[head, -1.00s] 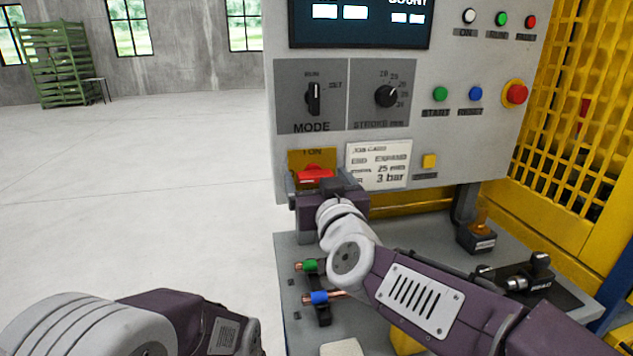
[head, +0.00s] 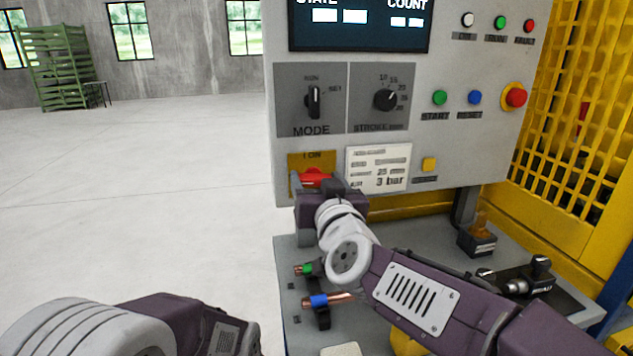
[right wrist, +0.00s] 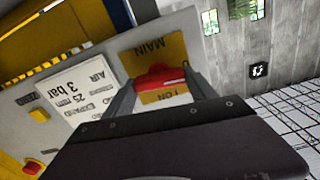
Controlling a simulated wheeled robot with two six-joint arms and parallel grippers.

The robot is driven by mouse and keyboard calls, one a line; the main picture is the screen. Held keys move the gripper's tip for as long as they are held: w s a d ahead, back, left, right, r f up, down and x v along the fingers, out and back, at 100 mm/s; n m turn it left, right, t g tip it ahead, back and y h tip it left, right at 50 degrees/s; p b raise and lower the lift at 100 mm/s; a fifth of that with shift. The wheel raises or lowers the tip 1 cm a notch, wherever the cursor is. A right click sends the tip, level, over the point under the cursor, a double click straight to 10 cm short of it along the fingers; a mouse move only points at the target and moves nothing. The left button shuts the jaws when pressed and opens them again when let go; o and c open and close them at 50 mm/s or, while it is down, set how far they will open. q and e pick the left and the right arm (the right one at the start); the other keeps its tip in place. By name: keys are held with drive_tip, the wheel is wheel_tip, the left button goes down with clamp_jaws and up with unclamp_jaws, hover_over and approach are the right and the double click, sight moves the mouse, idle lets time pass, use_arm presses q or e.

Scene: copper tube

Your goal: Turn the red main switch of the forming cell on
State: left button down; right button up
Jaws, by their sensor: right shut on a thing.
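The red main switch (head: 314,176) sits on a yellow plate (head: 300,158) at the lower left of the grey control panel. "I ON" is printed on the plate above it. My right gripper (head: 317,184) is at the switch, shut on its red handle. In the right wrist view the red handle (right wrist: 160,77) lies between the two fingers, with "MAIN" and "ON" on the plate around it. In the head view the gripper body hides the lower part of the switch. My left arm shows at the bottom left, but its gripper is out of view.
The job card (head: 378,168) is just right of the switch. Above are the mode knob (head: 314,101) and stroke knob (head: 385,99). The red emergency button (head: 516,95) is at far right. Copper tubes (head: 325,300) lie on the grey bench below. Open floor is at left.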

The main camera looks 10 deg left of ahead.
drive_tip(key=m, duration=0.4)
drive_tip(key=shift+d+b, duration=0.1)
drive_tip(key=shift+b, duration=0.2)
drive_tip(key=m, duration=0.4)
drive_tip(key=shift+f+b, duration=0.15)
drive_tip(key=shift+b, duration=0.25)
drive_tip(key=m+b, duration=0.1)
drive_tip(key=m, duration=0.3)
drive_tip(key=shift+f, duration=0.1)
drive_tip(key=shift+m+b, duration=0.65)
drive_tip(key=shift+m, duration=1.55)
drive_tip(key=o, duration=1.4)
drive_tip(key=shift+c, duration=0.2)
